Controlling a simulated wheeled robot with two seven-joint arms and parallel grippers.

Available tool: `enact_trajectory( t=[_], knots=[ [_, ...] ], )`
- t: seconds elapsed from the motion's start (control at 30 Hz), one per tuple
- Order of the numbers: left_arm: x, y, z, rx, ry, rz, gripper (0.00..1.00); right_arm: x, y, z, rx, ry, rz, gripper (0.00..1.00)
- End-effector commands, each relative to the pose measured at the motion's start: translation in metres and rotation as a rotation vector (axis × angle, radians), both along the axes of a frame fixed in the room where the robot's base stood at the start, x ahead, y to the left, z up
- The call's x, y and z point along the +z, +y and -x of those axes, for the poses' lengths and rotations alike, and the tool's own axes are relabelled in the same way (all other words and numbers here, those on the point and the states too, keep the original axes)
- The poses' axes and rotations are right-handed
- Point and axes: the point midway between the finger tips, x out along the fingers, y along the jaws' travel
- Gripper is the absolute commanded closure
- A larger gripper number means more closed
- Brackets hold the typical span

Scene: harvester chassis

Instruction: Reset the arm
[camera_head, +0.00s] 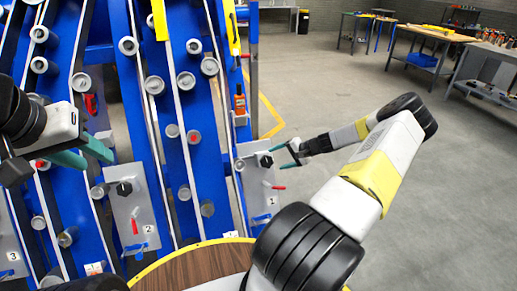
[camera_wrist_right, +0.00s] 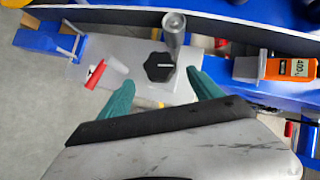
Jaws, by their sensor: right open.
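My right gripper (camera_head: 284,154) is open. It faces a grey panel labelled 1 (camera_head: 262,205) with a black knob (camera_head: 264,159) and a red lever (camera_head: 278,187). In the right wrist view, the teal fingers of the right gripper (camera_wrist_right: 158,92) are spread wide, with the black knob (camera_wrist_right: 159,67) beyond and between them. The red lever (camera_wrist_right: 95,73) lies left of the knob. I see no contact with the knob. My left gripper (camera_head: 98,158) has its teal fingers apart in front of the blue frame, with nothing visible between them.
The blue chassis frame (camera_head: 140,120) with grey rollers fills the left. Panel 2 (camera_head: 133,215) carries another black knob and red lever. A round wooden table (camera_head: 195,268) is in front. Workbenches (camera_head: 430,38) stand far right; the floor between is clear.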

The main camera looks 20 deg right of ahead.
Motion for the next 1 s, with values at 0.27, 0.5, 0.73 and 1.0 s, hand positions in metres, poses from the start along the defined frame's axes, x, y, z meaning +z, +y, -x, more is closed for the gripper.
enact_trajectory(
  t=[0.27, 0.5, 0.73, 1.0],
  knots=[
    [0.0, 0.0, 0.0, 0.0, 0.0, 0.0, 0.64, 0.004, -0.003, 0.004, 0.001, 0.0, 0.0, 0.25],
    [0.0, 0.0, 0.0, 0.0, 0.0, 0.0, 0.64, 0.004, -0.003, 0.004, 0.001, 0.0, 0.0, 0.25],
    [0.0, 0.0, 0.0, 0.0, 0.0, 0.0, 0.64, 0.03, 0.019, 0.001, 0.084, 0.01, 0.057, 0.25],
    [0.0, 0.0, 0.0, 0.0, 0.0, 0.0, 0.64, 0.124, 0.093, 0.016, 0.344, 0.055, 0.275, 0.25]
  ],
)
